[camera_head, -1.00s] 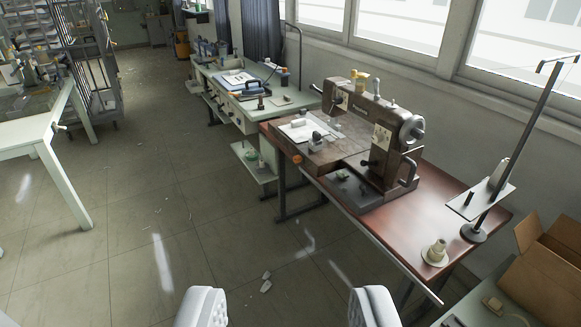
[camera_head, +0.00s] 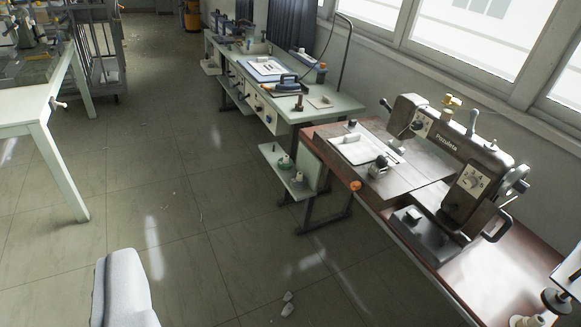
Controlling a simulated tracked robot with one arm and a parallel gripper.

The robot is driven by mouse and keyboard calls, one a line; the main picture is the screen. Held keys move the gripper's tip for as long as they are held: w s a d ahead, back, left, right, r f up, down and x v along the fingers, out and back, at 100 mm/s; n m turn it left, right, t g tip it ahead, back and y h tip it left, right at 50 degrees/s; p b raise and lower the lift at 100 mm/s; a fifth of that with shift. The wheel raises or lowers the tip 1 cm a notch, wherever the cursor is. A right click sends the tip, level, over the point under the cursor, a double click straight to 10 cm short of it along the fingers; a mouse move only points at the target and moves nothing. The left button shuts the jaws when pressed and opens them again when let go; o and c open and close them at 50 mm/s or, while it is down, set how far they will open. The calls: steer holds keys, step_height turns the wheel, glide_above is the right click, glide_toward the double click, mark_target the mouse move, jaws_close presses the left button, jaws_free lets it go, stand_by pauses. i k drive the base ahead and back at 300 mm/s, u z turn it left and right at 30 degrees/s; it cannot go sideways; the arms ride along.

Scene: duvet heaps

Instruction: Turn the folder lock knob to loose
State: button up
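A brown sewing machine (camera_head: 452,150) stands on a reddish-brown table (camera_head: 480,275) at the right. On its bed, a small metal attachment with a dark round knob (camera_head: 382,161) sits beside a white plate (camera_head: 362,150). An orange knob (camera_head: 355,185) shows at the left edge of the bed. I cannot tell which knob is the folder lock, nor its setting. The other finger is out of frame. There is a wide empty space beside the visible finger.
A pale green bench (camera_head: 335,108) with an iron (camera_head: 290,84) stands behind the machine table. A lower shelf (camera_head: 285,180) juts into the aisle. A white table (camera_head: 38,128) stands at the left. The tiled floor between is mostly clear, with small white scraps (camera_head: 287,303).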

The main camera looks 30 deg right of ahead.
mark_target(355, 185)
steer(key=i, duration=1.3)
steer(key=z, duration=0.8)
steer(key=i, duration=0.65)
steer(key=z, duration=0.5)
